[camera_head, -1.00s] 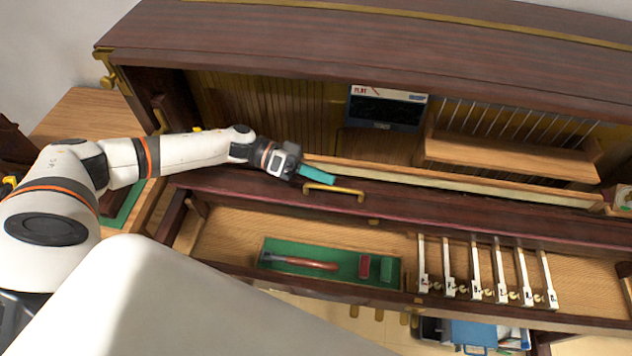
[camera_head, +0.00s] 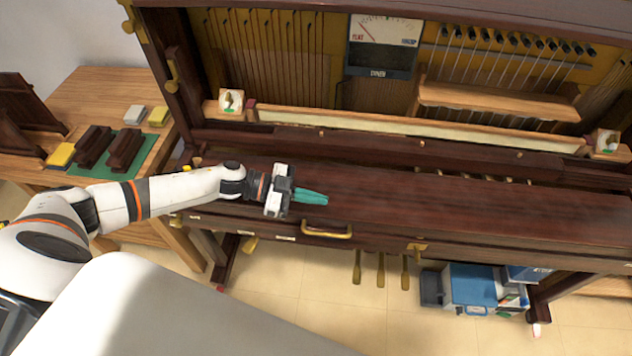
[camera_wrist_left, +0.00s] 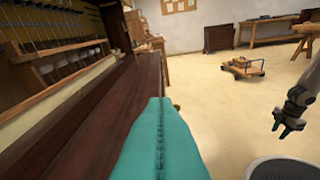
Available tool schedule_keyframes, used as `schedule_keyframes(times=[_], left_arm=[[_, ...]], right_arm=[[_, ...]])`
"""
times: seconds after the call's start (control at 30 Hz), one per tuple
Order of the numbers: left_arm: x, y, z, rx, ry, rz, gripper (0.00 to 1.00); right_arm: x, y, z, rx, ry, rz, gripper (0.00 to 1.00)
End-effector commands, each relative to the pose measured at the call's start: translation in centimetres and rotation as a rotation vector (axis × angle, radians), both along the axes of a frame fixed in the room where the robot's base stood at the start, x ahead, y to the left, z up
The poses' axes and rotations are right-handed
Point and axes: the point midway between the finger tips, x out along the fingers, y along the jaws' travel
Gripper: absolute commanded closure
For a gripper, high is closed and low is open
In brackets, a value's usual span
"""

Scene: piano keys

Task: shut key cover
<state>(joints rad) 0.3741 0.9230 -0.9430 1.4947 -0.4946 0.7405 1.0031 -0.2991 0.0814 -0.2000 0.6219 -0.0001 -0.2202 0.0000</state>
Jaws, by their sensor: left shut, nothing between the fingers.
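The key cover (camera_head: 400,203) is a long dark reddish-brown board with a brass handle (camera_head: 327,231) at its front edge. In the head view it lies flat over the key bed, and the tray and keys beneath are hidden, except for a few small pale pieces showing through a gap behind it. My left gripper (camera_head: 310,196), with teal fingers, is shut and empty at the cover's left part, just behind the handle. The cover (camera_wrist_left: 110,110) also runs along the left of the teal fingers (camera_wrist_left: 160,140) in the left wrist view. I cannot tell whether the fingers touch it.
A wooden side table (camera_head: 95,95) with dark blocks on a green mat stands at the left. Brass pedals (camera_head: 381,268) hang below the piano. A blue toolbox (camera_head: 470,288) sits on the floor beneath. In the wrist view, open floor and a low cart (camera_wrist_left: 243,68) lie beyond.

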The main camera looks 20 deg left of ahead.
Motion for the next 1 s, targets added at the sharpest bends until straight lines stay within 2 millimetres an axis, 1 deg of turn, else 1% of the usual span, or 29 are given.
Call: schedule_keyframes(times=[0.03,0.2,0.4,0.5,0.6,0.73,1.0], left_arm=[[-0.7,-0.2,-1.7,0.009,-0.039,-0.001,1.0],[-1.9,-0.6,-5.0,0.053,-0.19,0.001,1.0],[-2.6,-0.8,-8.4,0.098,-0.346,0.001,1.0],[-2.7,-0.8,-9.7,0.117,-0.41,0.001,1.0],[-2.8,-0.9,-10.7,0.131,-0.462,0.0,1.0],[-2.7,-0.8,-11.6,0.146,-0.513,0.0,1.0],[-2.7,-0.8,-12.3,0.16,-0.558,-0.001,1.0]], right_arm=[[0.1,0.1,-1.2,0.001,-0.001,0.0,0.64],[0.1,0.3,-3.5,0.004,-0.002,-0.001,0.64],[0.1,0.3,-6.3,0.003,-0.001,-0.001,0.64],[0.1,0.3,-7.5,0.003,-0.001,-0.001,0.64],[0.0,0.3,-8.5,0.003,-0.001,-0.001,0.64],[0.0,0.3,-9.3,0.003,0.0,-0.001,0.64],[-0.1,0.3,-10.0,0.003,0.002,-0.001,0.64]])
